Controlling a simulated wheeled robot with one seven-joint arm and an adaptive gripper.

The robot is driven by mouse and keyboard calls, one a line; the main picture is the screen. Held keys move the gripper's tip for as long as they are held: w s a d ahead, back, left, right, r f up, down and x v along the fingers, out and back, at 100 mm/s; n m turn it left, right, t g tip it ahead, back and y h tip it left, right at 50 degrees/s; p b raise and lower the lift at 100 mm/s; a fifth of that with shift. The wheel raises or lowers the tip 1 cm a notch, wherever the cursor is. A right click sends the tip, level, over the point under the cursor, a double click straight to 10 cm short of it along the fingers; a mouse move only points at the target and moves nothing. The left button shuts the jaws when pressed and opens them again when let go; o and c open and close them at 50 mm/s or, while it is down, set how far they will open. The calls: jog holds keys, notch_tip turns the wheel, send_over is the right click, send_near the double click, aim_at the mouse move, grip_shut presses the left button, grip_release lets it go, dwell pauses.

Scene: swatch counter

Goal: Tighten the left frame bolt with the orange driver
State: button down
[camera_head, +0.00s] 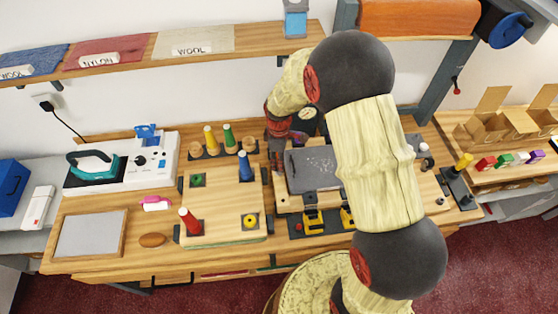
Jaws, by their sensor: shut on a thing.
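My gripper (277,160) is at the far end of my arm, low over the back left edge of the dark grey plate (305,167). It is small and dark here. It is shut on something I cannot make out. I see no clearly orange driver. Two yellow-and-black pieces (313,219) stand at the plate's front edge, the right one partly behind my arm. I cannot make out the left frame bolt. My arm covers the right part of the plate.
A wooden board (222,218) with red, blue, green and yellow pieces lies left of the plate. Yellow and green cones (229,135) stand behind it. A yellow-topped tool stand (460,185) is at right. A shelf (130,60) hangs above.

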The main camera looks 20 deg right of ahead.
jog(key=m, duration=1.4)
jog(key=shift+s+a, duration=0.1)
jog(key=c, duration=1.7)
grip_release()
jog(key=n, duration=0.3)
jog(key=shift+n, duration=0.3)
jog(key=n, duration=0.3)
jog(key=shift+n, duration=0.3)
jog(key=n, duration=0.3)
jog(key=shift+n, duration=0.3)
jog(key=n, duration=0.3)
jog(key=shift+n, duration=0.4)
